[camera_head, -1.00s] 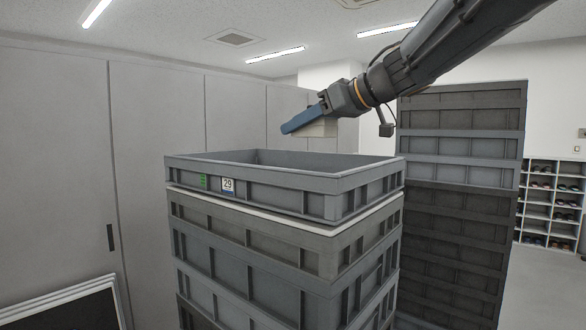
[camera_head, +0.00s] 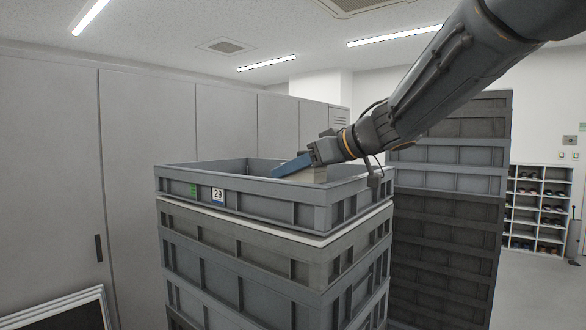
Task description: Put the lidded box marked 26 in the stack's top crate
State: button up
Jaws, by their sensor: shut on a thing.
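My gripper (camera_head: 293,165) reaches down from the upper right and is at the opening of the stack's top crate (camera_head: 257,202). The grey crate has a label reading 29 and a green tag on its front wall. My gripper is shut on a pale box (camera_head: 313,176), which shows beside the blue finger. The box's lower part is hidden behind the crate's front rim, and no number can be read on it. I cannot tell whether it touches the crate floor, which is hidden.
More grey crates (camera_head: 240,246) stand under the top one. A taller stack of dark crates (camera_head: 448,215) stands close behind on the right. Grey cabinets (camera_head: 145,130) line the left and back. A shelf of small items (camera_head: 538,210) is at the far right.

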jog(key=shift+f, duration=0.2)
jog(key=shift+f, duration=0.25)
jog(key=o, duration=1.1)
jog(key=shift+r, duration=0.2)
jog(key=b+v, duration=0.2)
jog(key=v, duration=1)
jog(key=shift+r, duration=0.45)
jog(key=shift+r, duration=0.1)
